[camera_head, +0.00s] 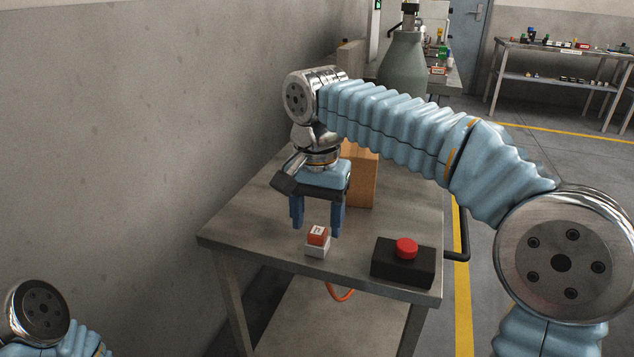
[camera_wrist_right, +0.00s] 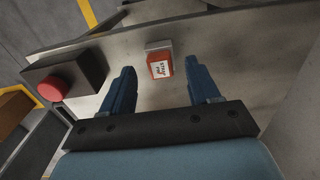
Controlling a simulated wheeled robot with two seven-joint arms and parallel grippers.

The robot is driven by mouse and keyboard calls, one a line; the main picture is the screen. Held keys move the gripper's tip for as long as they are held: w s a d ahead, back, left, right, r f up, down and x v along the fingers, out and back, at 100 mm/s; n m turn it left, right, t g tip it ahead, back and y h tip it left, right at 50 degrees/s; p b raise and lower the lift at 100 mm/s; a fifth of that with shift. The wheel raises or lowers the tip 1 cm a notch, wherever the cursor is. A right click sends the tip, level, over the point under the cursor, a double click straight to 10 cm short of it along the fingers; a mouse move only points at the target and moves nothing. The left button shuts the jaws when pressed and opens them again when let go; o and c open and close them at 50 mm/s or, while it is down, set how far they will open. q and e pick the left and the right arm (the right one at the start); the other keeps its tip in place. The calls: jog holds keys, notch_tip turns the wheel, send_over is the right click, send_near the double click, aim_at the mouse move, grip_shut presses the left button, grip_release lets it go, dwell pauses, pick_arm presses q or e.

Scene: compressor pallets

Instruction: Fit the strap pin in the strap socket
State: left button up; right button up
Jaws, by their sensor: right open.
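The strap pin (camera_head: 318,235) is a small block with an orange-red upper part, a white label and a pale grey lower part. It stands near the front edge of the grey table (camera_head: 222,234). The wrist view also shows the strap pin (camera_wrist_right: 160,66), its label facing the camera. My right gripper (camera_head: 317,226) points down with its two blue fingers apart, just behind and above the pin. In the wrist view, the pin appears between the fingertips of the open right gripper (camera_wrist_right: 160,72). Contact cannot be told. I cannot make out the strap socket.
A black box with a red button (camera_head: 406,248) stands right of the pin. A brown box (camera_head: 361,178) stands behind the gripper. A wall (camera_head: 120,120) runs along the left. An orange cable (camera_head: 341,294) hangs below the table's front edge.

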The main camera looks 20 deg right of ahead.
aim_at(317, 231)
notch_tip(317, 231, up, 12)
jog(key=p, duration=0.3)
jog(key=shift+r, duration=0.1)
